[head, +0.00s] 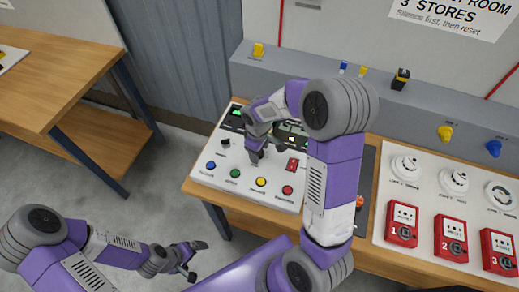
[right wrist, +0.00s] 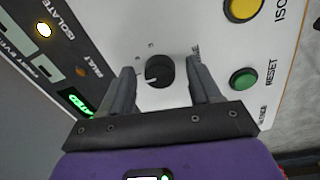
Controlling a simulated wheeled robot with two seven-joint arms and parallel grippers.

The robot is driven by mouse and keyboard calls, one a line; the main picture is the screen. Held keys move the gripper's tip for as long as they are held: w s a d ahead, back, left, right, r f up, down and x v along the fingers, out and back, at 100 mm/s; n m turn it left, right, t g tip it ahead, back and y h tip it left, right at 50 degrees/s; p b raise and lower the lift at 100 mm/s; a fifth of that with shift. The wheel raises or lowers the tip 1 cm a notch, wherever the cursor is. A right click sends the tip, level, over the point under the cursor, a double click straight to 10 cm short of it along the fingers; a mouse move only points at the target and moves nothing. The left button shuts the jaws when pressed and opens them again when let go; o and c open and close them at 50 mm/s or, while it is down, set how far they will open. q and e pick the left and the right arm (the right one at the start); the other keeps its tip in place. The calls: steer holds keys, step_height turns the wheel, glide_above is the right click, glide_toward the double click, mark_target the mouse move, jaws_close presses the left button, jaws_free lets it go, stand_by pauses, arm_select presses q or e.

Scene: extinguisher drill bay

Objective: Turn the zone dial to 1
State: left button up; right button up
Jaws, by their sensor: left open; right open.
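The zone dial (right wrist: 159,72) is a round black knob with a white mark on its left side in the right wrist view. A partly covered label ending in "NE" is beside it, and small marks lie around it. My right gripper (right wrist: 160,88) is open, its two fingers on either side of the dial with visible gaps. In the head view my right gripper (head: 257,157) is over the white control panel (head: 210,180) and hides the dial. The dial's numbers are too small to read. My left gripper (head: 191,261) is open and empty, low and left of the bench.
On the panel are blue (head: 210,165), green (head: 235,173), yellow (head: 261,182) and red (head: 287,190) buttons, a red switch (head: 292,164) and a black knob (head: 225,143). Red call points (head: 402,222) and white detectors stand right. A wooden table (head: 55,70) is at left.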

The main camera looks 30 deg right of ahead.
steer(key=shift+s+a+r+p, duration=0.1)
steer(key=shift+r+p, duration=0.2)
steer(key=shift+r, duration=1.6)
steer(key=shift+a+r+p, duration=0.1)
steer(key=shift+r+p, duration=0.2)
steer(key=shift+r, duration=1.6)
